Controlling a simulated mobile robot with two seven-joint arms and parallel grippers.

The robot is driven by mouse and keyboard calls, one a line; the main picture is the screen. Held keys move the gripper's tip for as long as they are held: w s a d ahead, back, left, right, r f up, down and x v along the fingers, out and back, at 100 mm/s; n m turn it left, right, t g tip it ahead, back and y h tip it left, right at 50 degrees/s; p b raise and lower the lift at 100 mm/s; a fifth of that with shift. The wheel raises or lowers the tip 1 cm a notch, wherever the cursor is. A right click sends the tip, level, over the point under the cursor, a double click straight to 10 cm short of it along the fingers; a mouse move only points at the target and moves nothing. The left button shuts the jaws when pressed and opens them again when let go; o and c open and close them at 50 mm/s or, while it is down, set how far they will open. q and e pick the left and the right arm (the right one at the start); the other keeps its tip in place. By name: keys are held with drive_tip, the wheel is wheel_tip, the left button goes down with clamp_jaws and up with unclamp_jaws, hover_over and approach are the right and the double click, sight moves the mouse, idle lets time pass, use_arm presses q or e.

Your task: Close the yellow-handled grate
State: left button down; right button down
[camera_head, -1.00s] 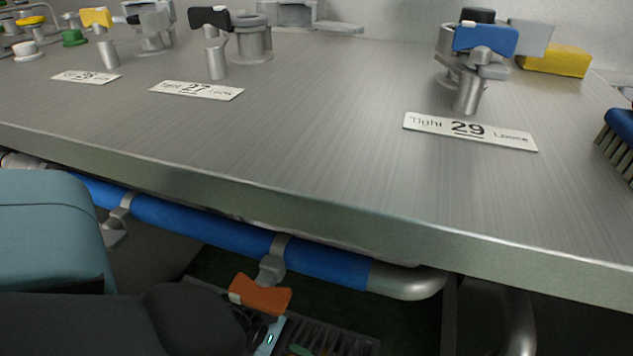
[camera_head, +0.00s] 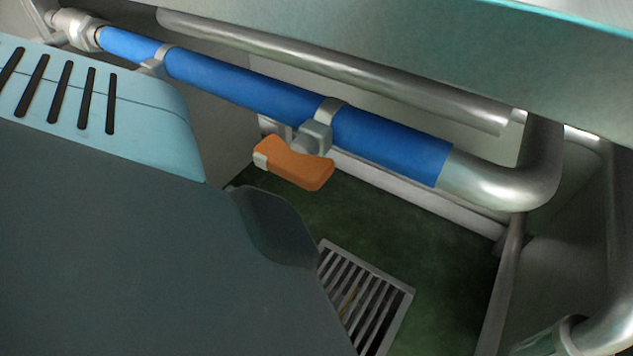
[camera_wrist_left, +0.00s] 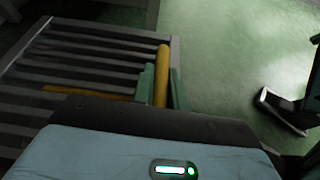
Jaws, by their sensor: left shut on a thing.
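The grate (camera_head: 409,304) is a dark metal frame with parallel slats, low at the green floor under the bench. It also shows in the left wrist view (camera_wrist_left: 100,57), at upper left. Its yellow handle (camera_wrist_left: 163,60) stands up as a rod near the grate's right edge there. The green fingers of my left gripper (camera_wrist_left: 161,87) are shut on this handle, one on each side. A second yellow strip (camera_wrist_left: 75,89) lies along the slats. My own arm hides the left gripper and part of the grate in the head view. My right gripper is not in view.
A blue pipe (camera_head: 245,87) with an orange-handled valve (camera_head: 295,163) runs above the grate. The bench edge (camera_head: 420,40) overhangs. Green floor (camera_head: 450,270) is clear right of the grate.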

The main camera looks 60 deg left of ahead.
use_arm(q)
drive_tip(key=shift+s+f, duration=0.15)
drive_tip(key=shift+f, duration=0.1)
drive_tip(key=c, duration=1.4)
unclamp_jaws()
drive_tip(key=shift+r, duration=0.1)
drive_tip(key=shift+p+v, duration=1.4)
drive_tip(key=shift+v, duration=2.45)
